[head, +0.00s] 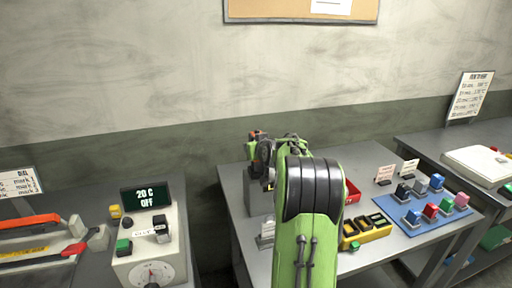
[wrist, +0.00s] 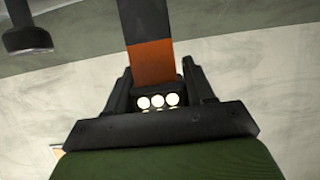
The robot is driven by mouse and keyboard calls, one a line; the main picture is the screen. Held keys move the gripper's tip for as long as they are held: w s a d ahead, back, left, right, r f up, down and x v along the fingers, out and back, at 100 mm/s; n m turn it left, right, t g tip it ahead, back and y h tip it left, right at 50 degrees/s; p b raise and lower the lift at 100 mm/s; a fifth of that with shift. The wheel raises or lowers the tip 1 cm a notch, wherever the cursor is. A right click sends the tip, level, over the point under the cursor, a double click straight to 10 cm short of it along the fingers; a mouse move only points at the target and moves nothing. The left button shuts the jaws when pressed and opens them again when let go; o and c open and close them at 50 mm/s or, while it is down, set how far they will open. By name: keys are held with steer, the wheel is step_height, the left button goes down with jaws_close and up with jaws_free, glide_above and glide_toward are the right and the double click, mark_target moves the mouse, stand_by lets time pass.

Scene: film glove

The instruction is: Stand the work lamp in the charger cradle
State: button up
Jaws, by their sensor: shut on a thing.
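My gripper (wrist: 157,75) is shut on the work lamp (wrist: 151,60), which has an orange band, a grey-brown length and a black part with three white lights between the jaws. In the head view my gripper (head: 265,152) is raised over the left part of the middle table, with a bit of orange at its tip. The lamp is mostly hidden there by my green arm. I cannot tell for sure which thing is the charger cradle. A grey block (head: 259,200) stands below my gripper, partly hidden by my arm.
A yellow box with black slots (head: 366,233) and a red bin (head: 352,192) are right of my arm. A blue mat (head: 425,226) holds several coloured blocks. A control box with a display (head: 146,196) stands on the left bench. A wall rises behind the tables.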

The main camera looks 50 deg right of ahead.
steer(key=shift+f+b, duration=1.1)
steer(key=shift+b, duration=0.05)
steer(key=o, duration=1.3)
steer(key=shift+c, duration=0.2)
steer(key=shift+f, duration=0.1)
steer(key=v, duration=1.6)
steer(key=shift+w+a, duration=0.1)
steer(key=shift+w, duration=0.05)
